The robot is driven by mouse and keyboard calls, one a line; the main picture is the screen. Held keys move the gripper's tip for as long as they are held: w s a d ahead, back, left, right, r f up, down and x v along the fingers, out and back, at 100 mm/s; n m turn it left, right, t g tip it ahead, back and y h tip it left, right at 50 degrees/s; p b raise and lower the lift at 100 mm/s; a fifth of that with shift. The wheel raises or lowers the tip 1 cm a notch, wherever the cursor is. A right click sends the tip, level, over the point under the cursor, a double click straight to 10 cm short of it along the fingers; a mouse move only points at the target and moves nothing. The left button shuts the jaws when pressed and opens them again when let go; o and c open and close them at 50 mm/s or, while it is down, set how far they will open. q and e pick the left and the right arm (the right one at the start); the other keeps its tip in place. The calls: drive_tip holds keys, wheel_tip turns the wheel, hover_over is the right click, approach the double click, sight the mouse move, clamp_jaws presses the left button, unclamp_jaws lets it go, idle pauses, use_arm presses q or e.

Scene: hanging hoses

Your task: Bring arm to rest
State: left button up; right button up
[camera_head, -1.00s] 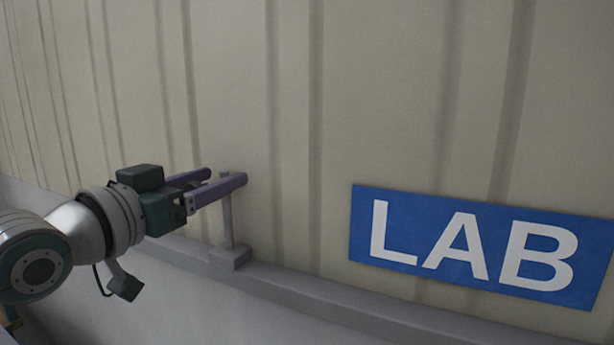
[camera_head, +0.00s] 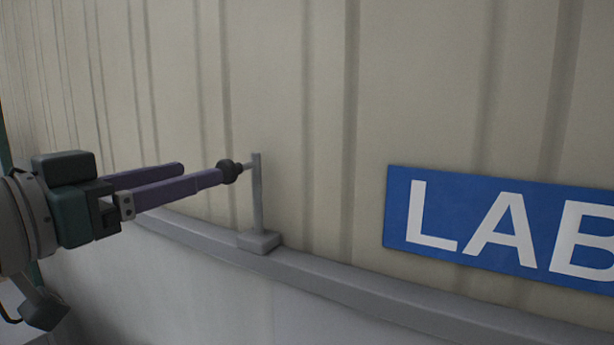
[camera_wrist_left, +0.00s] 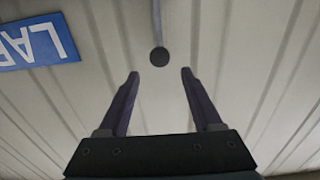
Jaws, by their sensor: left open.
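My left gripper (camera_head: 200,172) comes in from the left in the head view, with its two purple fingers spread apart and nothing between them. In the left wrist view its fingers (camera_wrist_left: 158,74) are also open and empty. A dark round knob (camera_head: 229,171) on a thin grey post (camera_head: 257,195) shows just past the fingertips in the head view. In the left wrist view the knob (camera_wrist_left: 159,57) lies beyond the tips, roughly midway between them. My right gripper is not in view.
The post stands on a small grey block on a grey ledge (camera_head: 340,283) running along the ribbed beige wall (camera_head: 430,80). A blue LAB sign (camera_head: 500,228) is on the wall at the right. The space in front of the wall right of the post looks clear.

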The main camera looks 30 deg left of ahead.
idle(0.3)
use_arm(q)
drive_tip(key=s+d+f+g+p, duration=0.3)
drive_tip(key=s+g+p, duration=0.1)
drive_tip(key=s, duration=0.2)
drive_tip(key=s+d+f+g+y+p, duration=0.1)
drive_tip(key=s+d+f+g+p, duration=0.2)
drive_tip(key=s+d+g+p, duration=0.1)
drive_tip(key=s+d+f+m+g+p, duration=0.1)
drive_tip(key=s+d+f+g+p, duration=0.2)
drive_tip(key=s+g, duration=0.3)
drive_tip(key=s, duration=0.3)
drive_tip(key=shift+d+p, duration=0.25)
drive_tip(key=shift+p, duration=0.15)
drive_tip(key=shift+f, duration=0.1)
idle(0.5)
